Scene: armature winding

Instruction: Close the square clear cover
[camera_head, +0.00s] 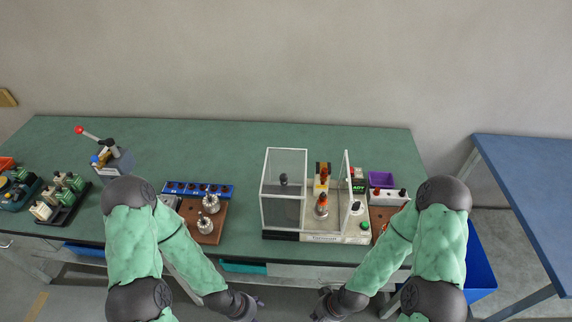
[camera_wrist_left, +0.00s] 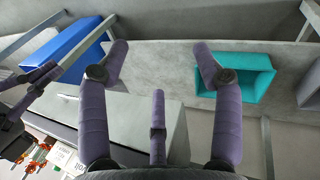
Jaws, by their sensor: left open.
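The square clear cover (camera_head: 345,185) is a transparent panel with a white frame. It stands upright and swung out at the right of the winding machine (camera_head: 320,237), beside a clear framed enclosure (camera_head: 284,175). The machine's inside, with an orange-topped part (camera_head: 322,205), is exposed between them. My left gripper (camera_head: 254,306) is below the table's front edge, apart from the cover; in the left wrist view its fingers (camera_wrist_left: 160,62) are spread and empty. My right gripper (camera_head: 322,306) is also low in front of the table, apart from the cover; its fingers are too small to judge.
Metal armatures (camera_head: 208,204) on a brown board and a blue block strip (camera_head: 198,189) lie left of the machine. A purple bin (camera_head: 381,180) stands right of it. A teal bin (camera_wrist_left: 236,82) is under the table. A blue table (camera_head: 530,190) stands at right.

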